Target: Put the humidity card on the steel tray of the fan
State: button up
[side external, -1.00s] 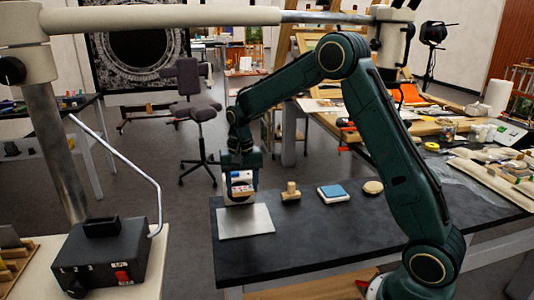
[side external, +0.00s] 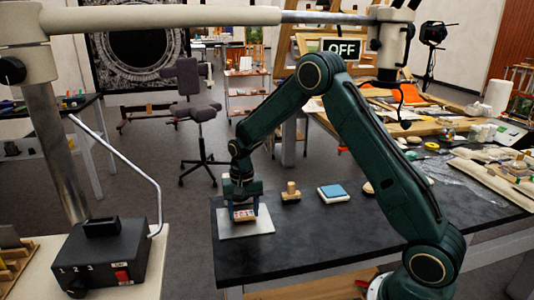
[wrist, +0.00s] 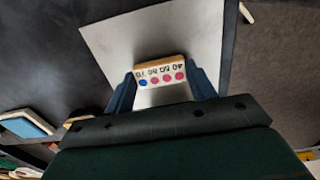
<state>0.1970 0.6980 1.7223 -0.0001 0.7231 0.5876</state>
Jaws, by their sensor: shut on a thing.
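The humidity card (wrist: 160,72), a small pale card with a wooden-coloured edge, one blue dot and several pink dots, is between my gripper's fingers in the wrist view. My gripper (side external: 243,213) is shut on it, and the card also shows in the side view (side external: 244,215). The steel tray (side external: 262,226) is a flat light-grey plate at the left end of the dark table. It also shows in the wrist view (wrist: 110,38). My gripper and the card are low over the tray; I cannot tell whether the card touches it.
On the dark table (side external: 330,240), a small wooden block with a knob (side external: 291,192) and a blue-topped white block (side external: 333,194) stand right of the tray. A round wooden piece (side external: 368,188) is partly behind my arm. A black control box (side external: 103,255) stands at left.

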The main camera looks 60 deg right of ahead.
aim_at(244, 214)
jog(key=shift+f, duration=0.35)
jog(key=o, duration=1)
jog(key=shift+c, duration=0.2)
jog(key=shift+r, duration=0.1)
notch_tip(244, 214, up, 12)
jog(key=shift+r, duration=0.15)
dwell(0.4)
